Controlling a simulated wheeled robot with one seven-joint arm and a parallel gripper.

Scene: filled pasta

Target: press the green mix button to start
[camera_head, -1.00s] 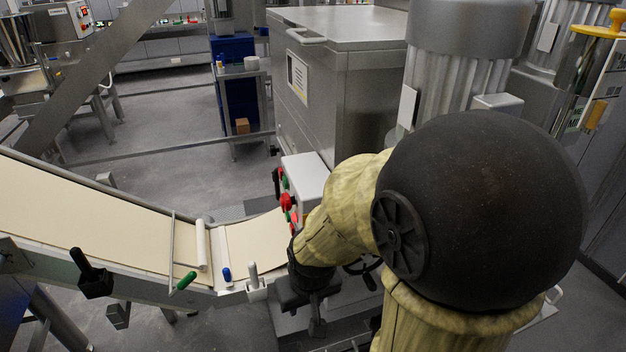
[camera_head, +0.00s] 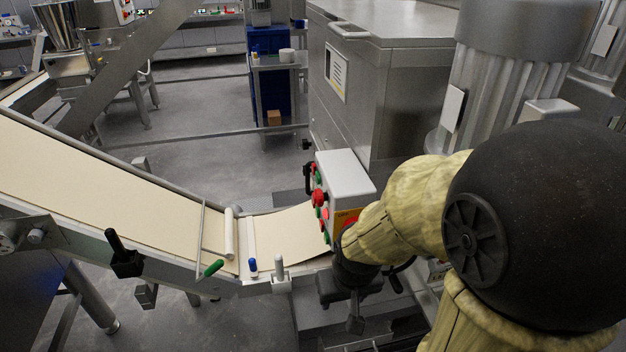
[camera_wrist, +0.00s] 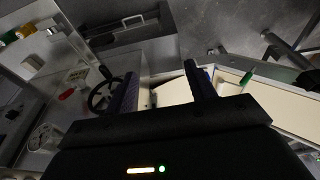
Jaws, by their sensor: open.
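In the head view a pale control box (camera_head: 345,178) stands at the end of the conveyor, with several red and green buttons on its left face. A green button (camera_head: 318,178) sits high on it, above a large red knob (camera_head: 320,198). More green shows lower down (camera_head: 326,237). I cannot read which green button is the mix one. No green button is clear there.
A cream conveyor belt (camera_head: 110,175) runs in from the left, with a green-tipped handle (camera_head: 213,268) and a blue-tipped peg (camera_head: 252,265) along its near edge. A large steel cabinet (camera_head: 385,85) stands behind the box. A black handwheel (camera_wrist: 105,96) is close to my fingers.

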